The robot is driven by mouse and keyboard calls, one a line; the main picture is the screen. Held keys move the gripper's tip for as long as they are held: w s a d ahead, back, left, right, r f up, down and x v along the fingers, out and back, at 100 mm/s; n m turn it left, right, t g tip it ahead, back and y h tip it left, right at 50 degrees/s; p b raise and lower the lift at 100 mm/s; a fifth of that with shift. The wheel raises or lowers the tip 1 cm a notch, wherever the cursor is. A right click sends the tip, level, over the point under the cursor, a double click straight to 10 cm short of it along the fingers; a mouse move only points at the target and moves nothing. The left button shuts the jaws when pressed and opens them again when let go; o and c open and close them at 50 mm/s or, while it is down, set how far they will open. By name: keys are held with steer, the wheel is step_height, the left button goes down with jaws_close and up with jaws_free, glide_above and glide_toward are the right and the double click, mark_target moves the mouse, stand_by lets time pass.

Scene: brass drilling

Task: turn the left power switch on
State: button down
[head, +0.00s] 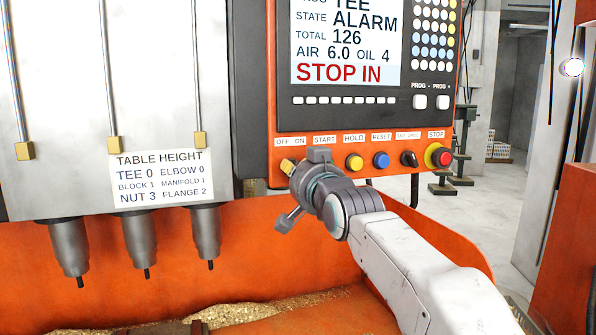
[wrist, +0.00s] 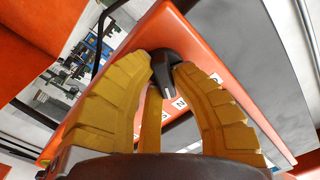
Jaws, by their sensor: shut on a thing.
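The left power switch is a dark rotary knob (wrist: 164,80) with a pale pointer line, on the orange control panel (wrist: 215,75) in the wrist view. My gripper (wrist: 162,62) has its yellow fingers around the knob and is shut on it. In the head view my gripper (head: 288,166) is at the panel's lower left, just below the "OFF ON" label (head: 289,141). There the gripper and wrist hide the switch. Part of a printed label (wrist: 180,103) shows between the fingers; the pointer's exact setting is hard to tell.
Right of my gripper are a yellow button (head: 354,162), a blue button (head: 381,160), a black selector (head: 409,158) and a red stop button (head: 441,157). The screen (head: 345,45) above reads ALARM. Drill spindles (head: 138,245) hang at left over an orange tray (head: 310,290) with chips.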

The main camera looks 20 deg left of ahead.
steer(key=shift+a, duration=0.1)
steer(key=c, duration=1.1)
jaws_free()
steer(key=shift+o, duration=0.2)
steer(key=shift+s, duration=0.1)
steer(key=v, duration=1.2)
